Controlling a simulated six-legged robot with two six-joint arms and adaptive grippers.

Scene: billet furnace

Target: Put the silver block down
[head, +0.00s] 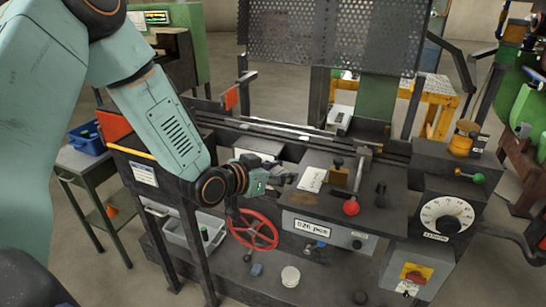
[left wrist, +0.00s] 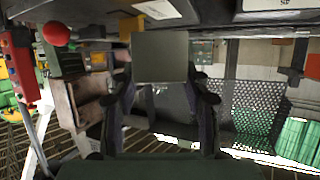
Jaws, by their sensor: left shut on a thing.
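My left gripper (head: 282,181) reaches in from the left, over the front of the dark machine bench (head: 400,205), left of the label plate. In the left wrist view the silver block (left wrist: 161,57), a plain grey square face, sits between its two dark fingers, and the gripper is shut on it. In the head view I cannot make out the block clearly at the fingertips. Whether the block touches a surface below cannot be told. My right gripper is not in view.
A red handwheel (head: 253,229) is just below the gripper. A red-knobbed lever (head: 351,207), a white paper card (head: 312,179) and a round dial (head: 447,215) are to the right. A grey bin (head: 190,232) and a blue tray (head: 88,138) are on the left. A perforated guard (head: 330,35) stands behind.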

